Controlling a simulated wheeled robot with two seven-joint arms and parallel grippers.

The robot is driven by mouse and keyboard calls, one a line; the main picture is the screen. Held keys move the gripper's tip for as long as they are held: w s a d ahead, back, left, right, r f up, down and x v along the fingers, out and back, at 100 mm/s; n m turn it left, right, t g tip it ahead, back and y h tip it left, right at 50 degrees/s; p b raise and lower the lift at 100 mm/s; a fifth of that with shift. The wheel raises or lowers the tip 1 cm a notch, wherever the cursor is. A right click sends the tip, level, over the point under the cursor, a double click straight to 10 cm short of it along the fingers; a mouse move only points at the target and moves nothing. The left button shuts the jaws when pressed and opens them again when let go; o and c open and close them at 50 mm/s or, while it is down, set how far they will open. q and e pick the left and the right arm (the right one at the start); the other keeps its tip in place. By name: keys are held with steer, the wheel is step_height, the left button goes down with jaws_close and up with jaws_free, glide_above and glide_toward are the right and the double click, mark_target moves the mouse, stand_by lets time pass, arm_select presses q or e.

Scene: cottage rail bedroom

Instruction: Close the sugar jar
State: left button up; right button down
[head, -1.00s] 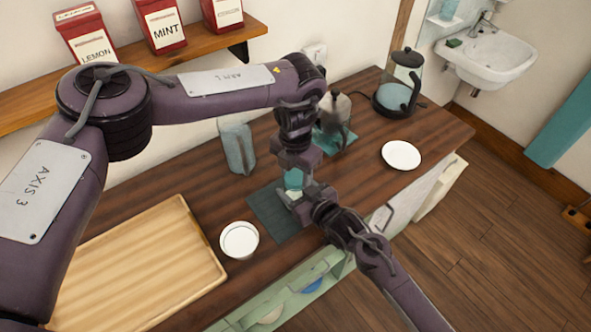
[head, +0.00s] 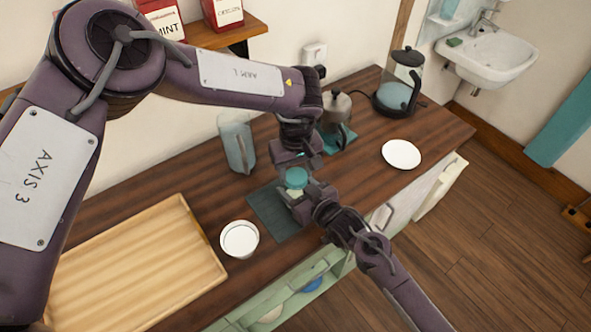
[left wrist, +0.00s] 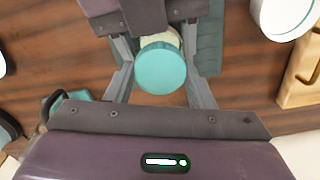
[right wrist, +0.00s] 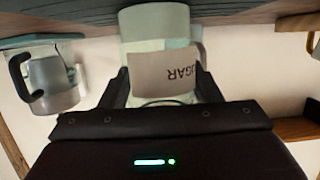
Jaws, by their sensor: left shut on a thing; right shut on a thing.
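The sugar jar (right wrist: 155,28) is pale, with a white label reading SUGAR upside down in the right wrist view. It stands over the dark mat (head: 268,212) on the counter. My right gripper (right wrist: 163,85) is shut on the jar body from the side. The round teal lid (left wrist: 160,68) is between the fingers of my left gripper (left wrist: 160,82), which is shut on it from above. The lid also shows in the head view (head: 296,178), at the top of the jar. I cannot tell whether it is seated or slightly above the rim.
A wooden tray (head: 190,215) and a white bowl (head: 239,239) are to the left. A pitcher (head: 237,145), a metal pot (head: 336,110) and a glass kettle (head: 402,85) stand behind. A white plate (head: 401,154) lies right. An open drawer (head: 300,300) is below the front edge.

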arm_select(q)
steer(key=shift+m, duration=0.6)
steer(key=o, duration=0.9)
steer(key=shift+o, duration=0.2)
steer(key=shift+r, duration=2.3)
steer(key=shift+c, duration=0.4)
